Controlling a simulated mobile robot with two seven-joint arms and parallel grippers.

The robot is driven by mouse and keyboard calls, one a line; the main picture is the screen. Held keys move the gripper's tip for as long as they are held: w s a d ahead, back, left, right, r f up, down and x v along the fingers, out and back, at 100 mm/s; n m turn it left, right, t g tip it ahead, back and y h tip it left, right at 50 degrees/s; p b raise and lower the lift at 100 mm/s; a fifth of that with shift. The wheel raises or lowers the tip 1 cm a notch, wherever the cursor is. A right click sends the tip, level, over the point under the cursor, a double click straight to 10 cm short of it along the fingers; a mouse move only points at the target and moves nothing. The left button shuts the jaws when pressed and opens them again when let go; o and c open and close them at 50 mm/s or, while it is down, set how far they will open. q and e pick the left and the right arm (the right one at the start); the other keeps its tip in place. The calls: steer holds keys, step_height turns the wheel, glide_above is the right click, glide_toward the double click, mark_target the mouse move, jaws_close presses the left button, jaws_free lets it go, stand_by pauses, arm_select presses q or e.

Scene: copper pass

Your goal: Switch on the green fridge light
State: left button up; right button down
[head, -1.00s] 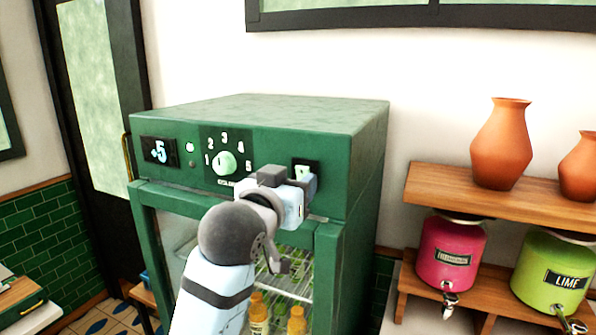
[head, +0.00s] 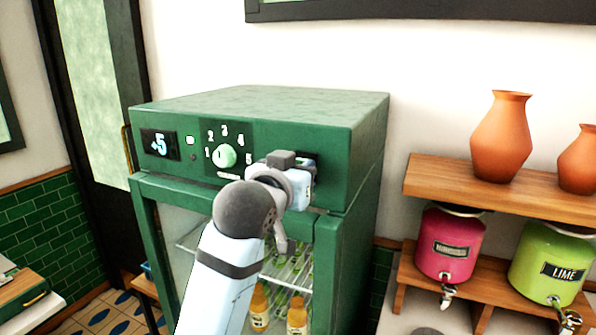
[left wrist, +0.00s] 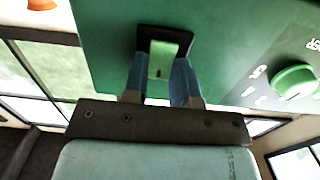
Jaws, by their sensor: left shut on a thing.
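The green fridge (head: 260,107) stands against the wall, its control panel across the top front. My left gripper (head: 305,182) is at the panel's right end and hides most of the light switch there. In the left wrist view the switch is a pale green rocker (left wrist: 165,62) in a black frame (left wrist: 185,37). The blue fingers of my left gripper (left wrist: 163,78) are on either side of the rocker and shut on it. I cannot tell which way the rocker is tipped. My right gripper is not in view.
A round dial (head: 226,156) and a display (head: 160,144) are left of my gripper. Bottles (head: 297,315) stand inside the fridge behind its glass door. A wooden shelf (head: 480,192) at right holds orange vases (head: 500,140), above a pink dispenser (head: 448,245) and a lime dispenser (head: 550,262).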

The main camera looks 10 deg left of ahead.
arm_select(q)
steer(key=shift+r+g, duration=0.1)
steer(key=shift+g, duration=0.3)
steer(key=o, duration=0.9)
steer(key=b+v, duration=0.2)
steer(key=v, duration=1.2)
steer(key=shift+d+b, duration=0.15)
steer(key=shift+b, duration=0.25)
steer(key=shift+w, duration=0.1)
